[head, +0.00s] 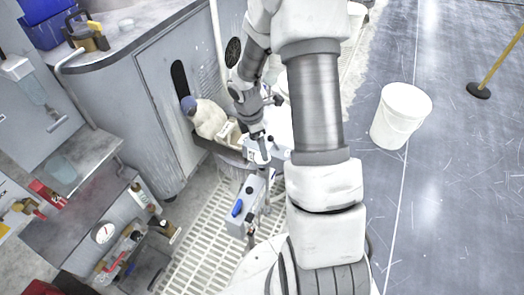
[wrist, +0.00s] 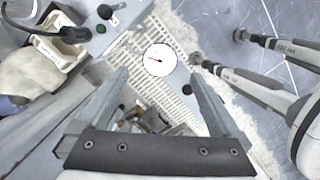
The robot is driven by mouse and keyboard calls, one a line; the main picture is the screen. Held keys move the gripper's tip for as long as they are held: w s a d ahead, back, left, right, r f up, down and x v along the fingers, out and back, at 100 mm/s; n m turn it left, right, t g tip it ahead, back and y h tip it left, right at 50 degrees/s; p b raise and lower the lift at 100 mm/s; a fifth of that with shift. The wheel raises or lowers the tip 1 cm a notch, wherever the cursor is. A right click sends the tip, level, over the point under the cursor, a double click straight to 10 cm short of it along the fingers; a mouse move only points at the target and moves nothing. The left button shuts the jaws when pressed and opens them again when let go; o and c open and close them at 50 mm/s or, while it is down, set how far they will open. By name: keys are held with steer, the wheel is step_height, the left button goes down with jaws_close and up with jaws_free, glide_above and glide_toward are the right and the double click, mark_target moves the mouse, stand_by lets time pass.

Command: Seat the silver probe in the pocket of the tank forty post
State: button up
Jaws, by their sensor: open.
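My gripper (wrist: 160,80) is open in the wrist view, its two grey fingers wide apart with nothing held between them. Just beyond the fingertips is a grey panel (wrist: 178,85) carrying a round white dial (wrist: 159,60) with a red needle. In the head view, a grey post-like unit with a blue handle (head: 238,208) stands over the grating below the end of my arm. I cannot tell which post is tank forty, and no pocket can be made out. I cannot pick out the silver probe for certain in either view.
A beige bin (wrist: 62,35) and a pale sack-like thing (wrist: 30,78) lie at the wrist view's left. White slatted grating (head: 200,245) covers the floor near the unit. A white bucket (head: 402,112) stands on open grey floor at right. Cluttered shelves (head: 75,215) line the left.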

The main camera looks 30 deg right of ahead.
step_height(320, 180, up, 6)
steer(key=a+p, duration=0.1)
steer(key=shift+w+r, duration=0.1)
stand_by(0.5)
